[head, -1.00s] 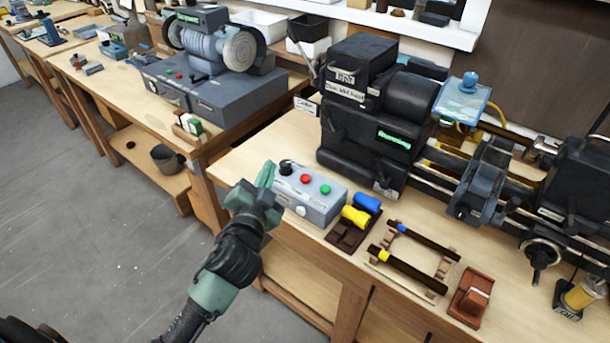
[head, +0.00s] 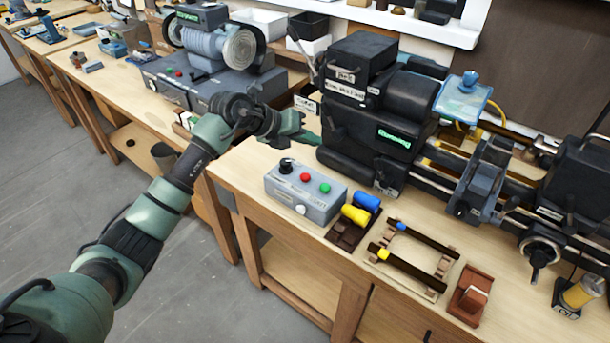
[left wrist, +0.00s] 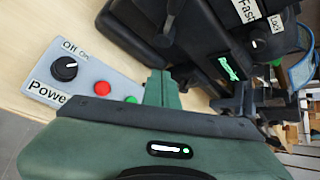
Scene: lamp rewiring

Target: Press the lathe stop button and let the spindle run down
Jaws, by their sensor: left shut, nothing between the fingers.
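The grey control box (head: 290,197) sits at the front of the bench with a red button (head: 305,177), a green button (head: 325,188) and a black knob (head: 286,165). In the left wrist view the red button (left wrist: 102,88) and the knob (left wrist: 64,69), with "Off" and "On" marks, are in sight. The dark lathe (head: 360,120) stands behind the box, and its green lit display (head: 393,137) seems to read "Running". My left gripper (head: 312,138) is shut and empty, above and behind the box, near the lathe headstock, apart from the buttons. My right gripper is out of view.
A bench grinder (head: 205,50) stands on the left bench. Blue and yellow pieces (head: 358,212) lie on a dark holder right of the box. A rack with dark bars (head: 415,255) and a red-brown block (head: 470,298) lie farther right.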

